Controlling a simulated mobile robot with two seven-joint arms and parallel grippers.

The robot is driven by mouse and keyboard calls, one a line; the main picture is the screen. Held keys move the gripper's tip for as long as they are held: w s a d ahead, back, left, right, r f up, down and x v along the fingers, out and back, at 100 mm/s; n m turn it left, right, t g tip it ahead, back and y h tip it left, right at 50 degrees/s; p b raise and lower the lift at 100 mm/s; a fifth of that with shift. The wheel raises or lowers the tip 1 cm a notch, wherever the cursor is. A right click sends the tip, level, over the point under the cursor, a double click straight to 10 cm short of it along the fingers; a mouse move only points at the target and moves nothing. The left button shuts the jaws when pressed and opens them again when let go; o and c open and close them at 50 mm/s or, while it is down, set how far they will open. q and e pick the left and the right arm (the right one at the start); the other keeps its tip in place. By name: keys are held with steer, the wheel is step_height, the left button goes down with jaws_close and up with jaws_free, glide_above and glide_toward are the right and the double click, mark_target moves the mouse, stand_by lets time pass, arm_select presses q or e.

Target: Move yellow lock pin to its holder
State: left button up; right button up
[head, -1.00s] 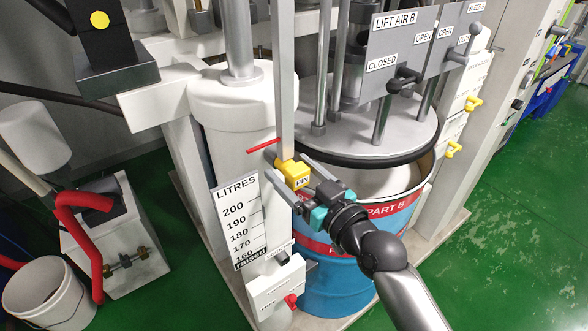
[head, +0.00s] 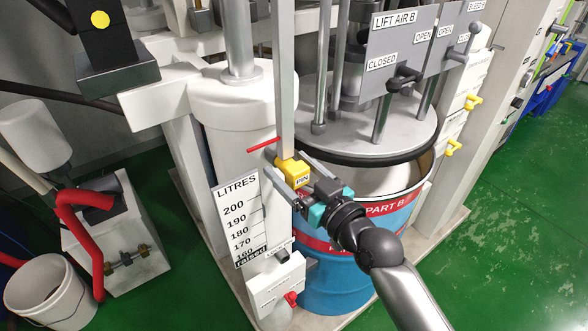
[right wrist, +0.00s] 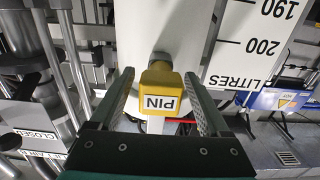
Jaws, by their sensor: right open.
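The yellow lock pin (head: 294,172), with a white PIN label, sits at the grey upright bar (head: 286,110) beside the litre scale (head: 237,220). It also shows in the right wrist view (right wrist: 160,92), its label upside down. My right gripper (head: 289,174) is open at the pin. In the right wrist view its two fingers (right wrist: 158,95) stand on either side of the yellow block, with visible gaps. I cannot make out the pin's holder. My left gripper is not in view.
A blue drum (head: 335,285) with a red PART B band stands below my right arm. A round grey plate (head: 375,135) sits over the drum's mouth. A thin red pointer (head: 262,144) sticks out near the pin. A valve box (head: 277,288) is below the scale.

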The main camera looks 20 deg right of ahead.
mark_target(302, 179)
steer(key=shift+c, duration=0.2)
stand_by(0.6)
jaws_close()
stand_by(0.5)
steer(key=shift+s, duration=0.15)
steer(key=shift+p+v, duration=0.5)
steer(key=shift+v, duration=2.4)
steer(key=shift+v, duration=2)
steer(key=shift+r, duration=0.1)
